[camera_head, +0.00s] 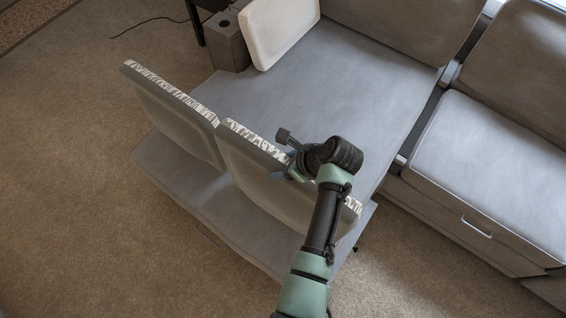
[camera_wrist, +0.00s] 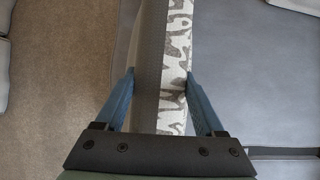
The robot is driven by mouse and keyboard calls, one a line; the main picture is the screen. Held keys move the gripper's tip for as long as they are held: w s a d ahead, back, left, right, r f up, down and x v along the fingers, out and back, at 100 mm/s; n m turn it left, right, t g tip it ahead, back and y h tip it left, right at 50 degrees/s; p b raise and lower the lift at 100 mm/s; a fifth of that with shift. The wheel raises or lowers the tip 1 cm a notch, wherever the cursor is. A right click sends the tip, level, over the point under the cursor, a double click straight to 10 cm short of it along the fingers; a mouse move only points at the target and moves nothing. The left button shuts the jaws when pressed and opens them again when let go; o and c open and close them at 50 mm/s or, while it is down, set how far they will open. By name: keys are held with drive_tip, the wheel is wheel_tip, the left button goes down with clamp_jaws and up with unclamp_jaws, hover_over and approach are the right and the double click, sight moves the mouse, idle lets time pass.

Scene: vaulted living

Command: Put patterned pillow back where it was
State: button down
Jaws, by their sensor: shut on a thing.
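Two patterned pillows stand on edge on the grey sofa seat (camera_head: 310,95). The nearer patterned pillow (camera_head: 262,180) has a plain grey face and a black-and-white patterned edge. My gripper (camera_head: 290,172) is at the top edge of this pillow. In the wrist view my gripper (camera_wrist: 158,92) has one blue finger on each side of the pillow (camera_wrist: 176,50), shut on it. The other patterned pillow (camera_head: 175,115) stands just to its left, close to it. The lower part of the held pillow hides the seat behind it, and my arm covers part of its right end.
A cream pillow (camera_head: 278,30) leans at the far end of the sofa beside a grey armrest box (camera_head: 228,40). A second grey seat section (camera_head: 490,150) with a handle is at the right. Carpet (camera_head: 80,190) is open at the left and front.

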unclamp_jaws()
drive_tip(key=shift+r, duration=0.1)
drive_tip(key=p+v, duration=0.1)
drive_tip(key=v, duration=1.1)
drive_tip(key=w+d+r+n+t+h, duration=0.1)
drive_tip(key=w+r+n+t+h, duration=0.1)
drive_tip(key=w+r+n+t, duration=0.5)
drive_tip(key=w+r+n+h, duration=0.15)
drive_tip(key=w+r, duration=0.35)
drive_tip(key=r, duration=0.6)
wheel_tip(320, 180, up, 17)
drive_tip(key=a+n+t+h, duration=0.1)
drive_tip(key=n+t+h, duration=0.1)
drive_tip(key=n+t, duration=0.4)
drive_tip(key=s+a+r+n+t, duration=0.2)
drive_tip(key=s+r+n+t, duration=0.3)
drive_tip(key=r, duration=0.8)
drive_tip(key=s+a+r+n+t, duration=0.3)
drive_tip(key=s+r+n+t, duration=0.2)
drive_tip(key=s+r, duration=0.5)
wheel_tip(320, 180, up, 4)
drive_tip(key=shift+s+a+f+t, duration=0.15)
drive_tip(key=shift+s+a+t, duration=0.05)
drive_tip(key=shift+s+t, duration=0.1)
